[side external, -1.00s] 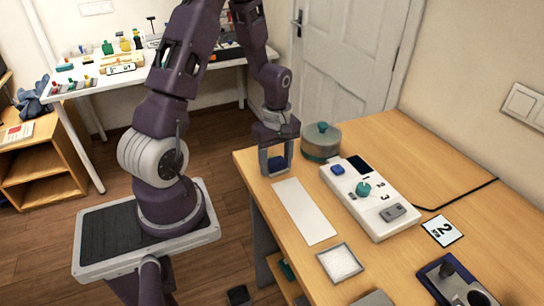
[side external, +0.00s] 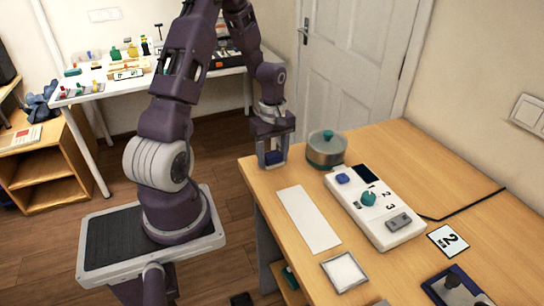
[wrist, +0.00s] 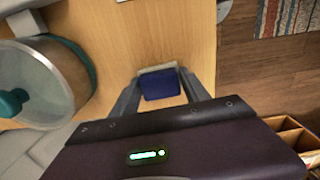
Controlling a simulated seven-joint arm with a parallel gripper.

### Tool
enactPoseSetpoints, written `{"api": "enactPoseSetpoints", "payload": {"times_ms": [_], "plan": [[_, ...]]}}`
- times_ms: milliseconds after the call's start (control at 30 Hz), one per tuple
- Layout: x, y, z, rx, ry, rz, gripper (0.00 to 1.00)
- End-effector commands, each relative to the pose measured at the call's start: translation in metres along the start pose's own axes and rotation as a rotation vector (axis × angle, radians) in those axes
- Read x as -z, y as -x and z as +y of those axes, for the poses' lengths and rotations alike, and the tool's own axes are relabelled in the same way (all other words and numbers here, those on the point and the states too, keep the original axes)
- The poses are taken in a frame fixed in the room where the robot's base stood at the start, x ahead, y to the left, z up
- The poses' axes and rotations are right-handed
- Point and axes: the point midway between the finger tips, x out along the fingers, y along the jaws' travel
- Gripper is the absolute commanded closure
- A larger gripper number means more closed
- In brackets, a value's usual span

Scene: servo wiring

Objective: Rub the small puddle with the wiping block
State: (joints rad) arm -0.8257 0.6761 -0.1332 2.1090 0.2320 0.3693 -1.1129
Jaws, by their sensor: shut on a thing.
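My gripper (side external: 272,160) is at the far left corner of the wooden desk, left of the pot. It is shut on the wiping block, a dark blue block (side external: 274,157) with a pale underside. In the wrist view the blue block (wrist: 160,84) sits between the two grey fingers of my gripper (wrist: 160,92), with its pale layer along the upper edge. I cannot tell whether the block touches the desk or is just above it. I cannot make out the puddle in either view.
A glass-lidded pot (side external: 326,150) stands close to the right of my gripper. A white strip (side external: 309,219) lies in front. A white control box (side external: 375,208), a square tray (side external: 344,271) and a number card (side external: 448,240) are further right. The desk's left edge is near.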

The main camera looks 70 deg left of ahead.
Motion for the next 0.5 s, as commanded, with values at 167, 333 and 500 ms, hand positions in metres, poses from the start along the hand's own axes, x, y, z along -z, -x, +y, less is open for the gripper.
{"api": "enactPoseSetpoints", "payload": {"times_ms": [167,333,500], "plan": [[-0.017,0.0,-0.001,0.001,-0.002,-0.001,0.84],[-0.032,0.0,-0.002,0.002,-0.002,-0.001,0.84],[-0.048,0.0,-0.003,0.002,-0.003,-0.001,0.84]]}}
